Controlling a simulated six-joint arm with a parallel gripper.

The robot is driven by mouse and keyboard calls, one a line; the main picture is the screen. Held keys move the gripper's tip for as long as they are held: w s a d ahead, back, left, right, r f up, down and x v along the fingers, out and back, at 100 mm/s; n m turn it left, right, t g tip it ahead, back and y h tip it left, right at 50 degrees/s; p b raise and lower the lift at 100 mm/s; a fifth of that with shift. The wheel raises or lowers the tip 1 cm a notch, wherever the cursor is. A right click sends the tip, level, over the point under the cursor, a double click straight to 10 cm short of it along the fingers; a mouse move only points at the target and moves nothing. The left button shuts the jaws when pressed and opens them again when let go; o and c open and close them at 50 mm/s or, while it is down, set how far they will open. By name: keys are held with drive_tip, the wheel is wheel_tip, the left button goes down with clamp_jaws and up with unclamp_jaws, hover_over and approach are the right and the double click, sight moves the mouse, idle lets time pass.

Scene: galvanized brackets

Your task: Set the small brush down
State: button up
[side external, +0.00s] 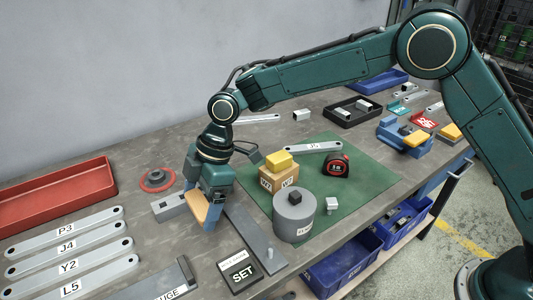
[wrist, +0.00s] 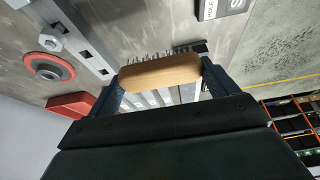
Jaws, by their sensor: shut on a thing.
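The small brush (wrist: 160,72) has a light wooden back and dark bristles. In the wrist view it lies across between the two fingers of my gripper (wrist: 158,80), which is shut on it. In the side view my gripper (side external: 207,205) is at the left of the green mat, pointing down, with the wooden back of the brush (side external: 199,205) showing between the fingers. The brush is low over the bench near a grey slotted bar. I cannot tell whether its bristles touch anything.
Labelled links (side external: 66,246) and a red tray (side external: 60,195) are left.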

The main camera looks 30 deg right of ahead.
sight(203, 215)
drive_tip(key=shift+f, duration=2.2)
drive_tip(key=shift+f, duration=0.1)
drive_tip(key=shift+f, duration=2.05)
drive_tip(key=shift+f, duration=0.1)
drive_tip(key=o, duration=0.8)
drive_tip(key=v, duration=1.2)
